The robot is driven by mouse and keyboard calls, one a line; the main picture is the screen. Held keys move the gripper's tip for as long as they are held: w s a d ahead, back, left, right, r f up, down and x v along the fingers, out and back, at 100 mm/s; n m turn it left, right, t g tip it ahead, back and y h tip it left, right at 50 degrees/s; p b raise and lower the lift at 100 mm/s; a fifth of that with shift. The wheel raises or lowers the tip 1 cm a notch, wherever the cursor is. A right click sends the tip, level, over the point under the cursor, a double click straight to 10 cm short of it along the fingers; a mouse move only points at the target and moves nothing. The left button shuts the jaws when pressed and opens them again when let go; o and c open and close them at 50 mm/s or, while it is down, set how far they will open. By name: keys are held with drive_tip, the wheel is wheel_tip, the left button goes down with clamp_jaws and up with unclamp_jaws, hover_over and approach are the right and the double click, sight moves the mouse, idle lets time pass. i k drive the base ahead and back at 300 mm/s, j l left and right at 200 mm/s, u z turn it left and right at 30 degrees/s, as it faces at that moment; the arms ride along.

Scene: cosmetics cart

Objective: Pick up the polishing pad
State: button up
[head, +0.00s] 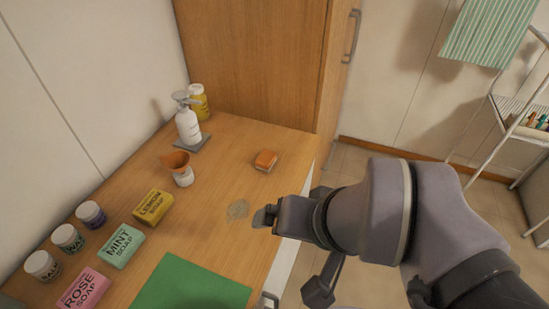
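A small orange block with rounded corners (265,160), which looks like the polishing pad, lies flat on the wooden counter (215,235) near its right edge. My gripper (264,215) reaches in from the right, nearer the camera than the pad and clear of it. Its dark fingertips are seen from the side and are small here, so their gap cannot be judged. Nothing is seen held in them. A flat greyish-beige patch (237,209) lies on the counter just left of the fingertips.
A pump bottle (187,125), yellow bottle (199,101) and small jar with an orange funnel (182,175) stand behind and left. Labelled soaps (121,246), small jars and a green mat (190,286) fill the left front. A wooden cabinet (250,60) bounds the back.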

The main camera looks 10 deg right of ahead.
sight(265, 161)
drive_tip(key=i+l+u, duration=0.5)
drive_tip(key=l+u, duration=0.25)
drive_tip(key=i+l+u, duration=0.2)
drive_tip(key=l, duration=0.25)
drive_tip(key=l+u, duration=0.25)
drive_tip(key=i+l, duration=0.05)
drive_tip(key=l, duration=0.05)
